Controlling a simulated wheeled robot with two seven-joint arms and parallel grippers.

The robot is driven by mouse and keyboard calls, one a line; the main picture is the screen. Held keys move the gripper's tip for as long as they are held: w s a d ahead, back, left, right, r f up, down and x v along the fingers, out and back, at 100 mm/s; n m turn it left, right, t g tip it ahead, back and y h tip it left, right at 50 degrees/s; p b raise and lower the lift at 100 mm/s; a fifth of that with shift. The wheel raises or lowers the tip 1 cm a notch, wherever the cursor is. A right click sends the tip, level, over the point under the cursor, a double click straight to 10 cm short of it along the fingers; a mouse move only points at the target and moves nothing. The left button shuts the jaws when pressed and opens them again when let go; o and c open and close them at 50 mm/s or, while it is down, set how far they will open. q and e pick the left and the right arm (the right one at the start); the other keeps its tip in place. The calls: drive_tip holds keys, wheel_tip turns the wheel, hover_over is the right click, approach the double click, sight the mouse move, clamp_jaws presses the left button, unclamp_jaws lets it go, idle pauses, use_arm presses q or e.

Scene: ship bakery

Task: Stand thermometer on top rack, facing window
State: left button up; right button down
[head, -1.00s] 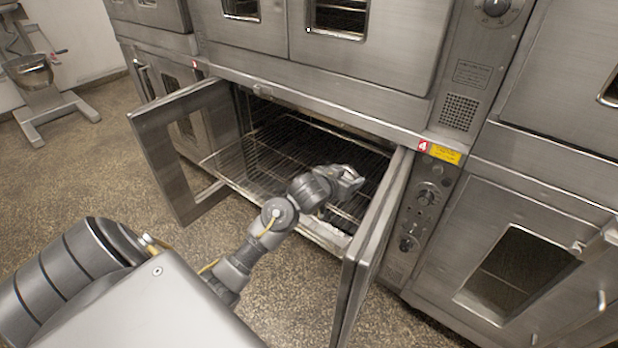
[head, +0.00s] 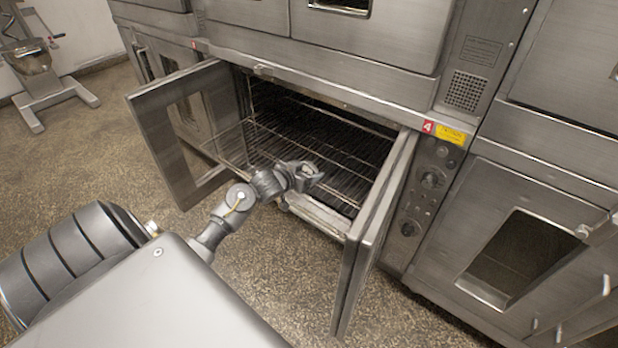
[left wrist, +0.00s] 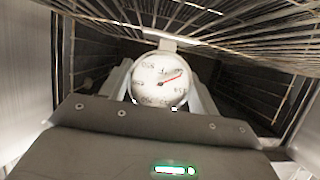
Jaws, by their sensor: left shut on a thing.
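The thermometer (left wrist: 160,82) shows in the left wrist view as a round white dial with a red needle. My left gripper (left wrist: 160,98) is shut on it, with a finger on each side of the dial. In the head view my left gripper (head: 312,174) is at the front opening of the lower oven, by the rack edge. The thermometer cannot be made out clearly there. The top rack (head: 330,150) is a wire rack inside the open oven. It also shows in the left wrist view (left wrist: 240,22). My right gripper is not in view.
The oven's left door (head: 160,125) and right door (head: 365,240) both stand open, each with a window, flanking my left arm. A control panel (head: 425,195) is right of the opening. A mixer (head: 40,70) stands far left. The floor in front is clear.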

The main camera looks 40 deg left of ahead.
use_arm(q)
drive_tip(key=shift+d+f, duration=0.15)
drive_tip(key=shift+f, duration=1)
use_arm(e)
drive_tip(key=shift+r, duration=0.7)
use_arm(q)
drive_tip(key=o, duration=1)
drive_tip(key=shift+f, duration=0.15)
